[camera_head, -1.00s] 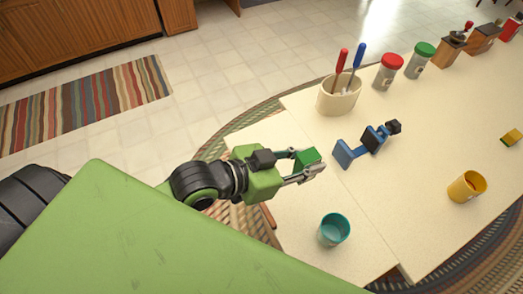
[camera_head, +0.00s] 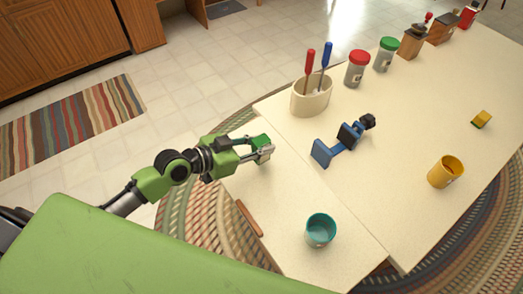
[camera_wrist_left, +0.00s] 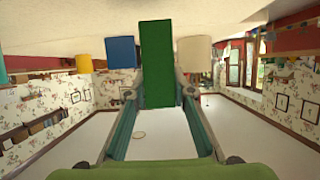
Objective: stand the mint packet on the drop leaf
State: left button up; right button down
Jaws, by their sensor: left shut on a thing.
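My left gripper (camera_head: 264,152) is shut on the green mint packet (camera_head: 260,142), over the far end of the drop leaf (camera_head: 290,215). In the left wrist view the packet (camera_wrist_left: 157,60) is held upright between the two fingers (camera_wrist_left: 161,98), and its upper end in the picture overlaps the pale table surface. I cannot tell whether the packet touches the leaf. The leaf is the pale strip on the near left side of the table, bounded by a seam. My right gripper is not in view.
A blue clamp-like tool (camera_head: 342,140) lies right of the packet. A cream pot (camera_head: 311,97) with red and blue-handled tools stands behind it. A teal cup (camera_head: 320,230) is on the leaf's near end. A yellow mug (camera_head: 445,172) stands farther right. The leaf's middle is clear.

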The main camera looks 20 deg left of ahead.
pick_arm(q)
notch_tip(320, 180, down, 3)
jog(key=shift+d+r, duration=0.1)
jog(key=shift+r, duration=0.1)
jog(key=shift+s, duration=0.1)
jog(key=shift+f+b, duration=0.5)
jog(key=o, duration=1)
jog(key=shift+r, duration=0.1)
